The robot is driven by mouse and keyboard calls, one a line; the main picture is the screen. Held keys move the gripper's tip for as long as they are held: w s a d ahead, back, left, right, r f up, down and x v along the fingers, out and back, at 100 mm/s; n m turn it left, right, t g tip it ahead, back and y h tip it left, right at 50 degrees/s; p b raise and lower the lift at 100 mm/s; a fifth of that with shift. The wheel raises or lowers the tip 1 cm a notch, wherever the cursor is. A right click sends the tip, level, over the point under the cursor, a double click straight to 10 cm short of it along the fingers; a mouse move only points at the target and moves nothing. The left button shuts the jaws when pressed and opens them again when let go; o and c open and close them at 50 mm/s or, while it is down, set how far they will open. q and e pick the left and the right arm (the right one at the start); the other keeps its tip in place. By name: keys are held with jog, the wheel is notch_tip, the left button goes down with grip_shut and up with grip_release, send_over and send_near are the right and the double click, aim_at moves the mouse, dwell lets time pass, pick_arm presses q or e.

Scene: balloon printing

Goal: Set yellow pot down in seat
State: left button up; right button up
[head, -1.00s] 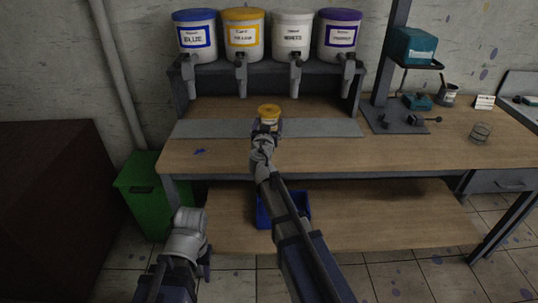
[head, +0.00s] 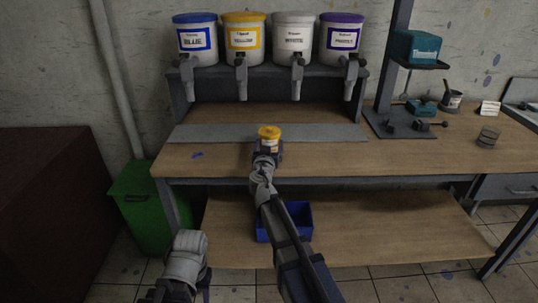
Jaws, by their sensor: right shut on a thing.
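The yellow pot (head: 269,133) is a small pot with a yellow lid, upright in my right gripper (head: 268,148). The gripper is shut on it, in front of the yellow dispenser and over the front edge of the grey strip (head: 210,133) on the workbench. I cannot tell how high it is above the bench. No seat can be made out with certainty. A dark stand (head: 400,122) with a teal machine (head: 416,46) is at the right. My left arm shows at the lower left, but its gripper cannot be made out.
Blue, yellow, white and purple dispensers stand on a raised rack (head: 268,85) behind the pot. A blue tray (head: 298,218) sits on the lower shelf, a green bin (head: 138,205) at the left.

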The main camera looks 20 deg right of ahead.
notch_tip(320, 180, down, 2)
jog(key=shift+f+b, duration=0.1)
jog(key=shift+b, duration=0.55)
jog(key=o, duration=1.3)
jog(key=shift+r+p, duration=0.3)
jog(key=v, duration=1.2)
jog(key=shift+f, duration=0.15)
